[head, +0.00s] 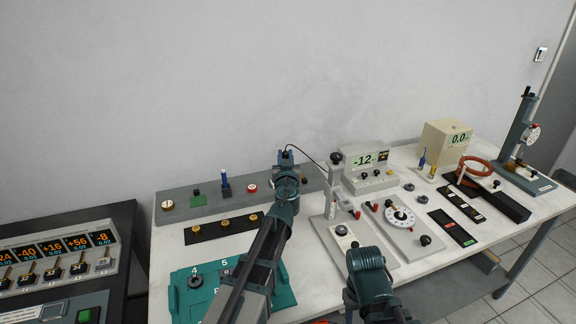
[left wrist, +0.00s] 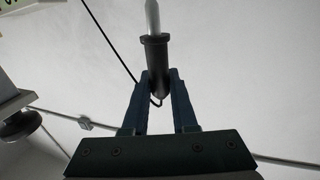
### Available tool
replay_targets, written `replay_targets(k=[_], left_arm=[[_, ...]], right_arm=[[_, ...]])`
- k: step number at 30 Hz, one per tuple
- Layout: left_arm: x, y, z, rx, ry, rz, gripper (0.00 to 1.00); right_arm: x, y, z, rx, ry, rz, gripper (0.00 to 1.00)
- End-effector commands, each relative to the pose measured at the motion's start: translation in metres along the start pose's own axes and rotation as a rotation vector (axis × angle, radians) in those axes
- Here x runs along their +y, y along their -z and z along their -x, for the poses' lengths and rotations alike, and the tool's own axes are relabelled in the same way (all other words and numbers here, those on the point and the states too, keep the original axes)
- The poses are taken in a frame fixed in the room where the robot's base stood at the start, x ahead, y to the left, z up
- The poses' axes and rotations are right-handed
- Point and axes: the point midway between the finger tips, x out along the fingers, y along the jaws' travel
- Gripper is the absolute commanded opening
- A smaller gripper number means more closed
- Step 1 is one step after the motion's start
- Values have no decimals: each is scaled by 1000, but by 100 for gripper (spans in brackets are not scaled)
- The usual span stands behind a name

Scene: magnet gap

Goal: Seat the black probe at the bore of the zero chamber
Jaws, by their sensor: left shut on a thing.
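My left gripper (left wrist: 158,105) is shut on the black probe (left wrist: 154,55), whose pale pointed tip points up and away in the left wrist view. In the head view my left gripper (head: 287,160) is above the back part of the table, and the probe is mostly hidden or too small to make out. A thin black cable runs from there to the right. I cannot tell for sure which thing is the zero chamber; a long black block (head: 500,196) lies on the right part of the table. The fingers of my right gripper do not show.
A dial plate (head: 400,215), a stand (head: 520,130) and a copper-coloured ring (head: 480,163) are to the right.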

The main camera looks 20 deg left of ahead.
Motion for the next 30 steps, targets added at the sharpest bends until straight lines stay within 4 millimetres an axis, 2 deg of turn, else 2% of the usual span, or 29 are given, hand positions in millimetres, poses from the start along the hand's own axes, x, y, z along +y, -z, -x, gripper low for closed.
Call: replay_targets(k=[14,30], left_arm=[[0,-3,0,0,-9,1,0],[0,-40,0,0,-8,1,0]], right_arm=[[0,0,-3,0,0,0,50],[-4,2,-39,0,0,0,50]])
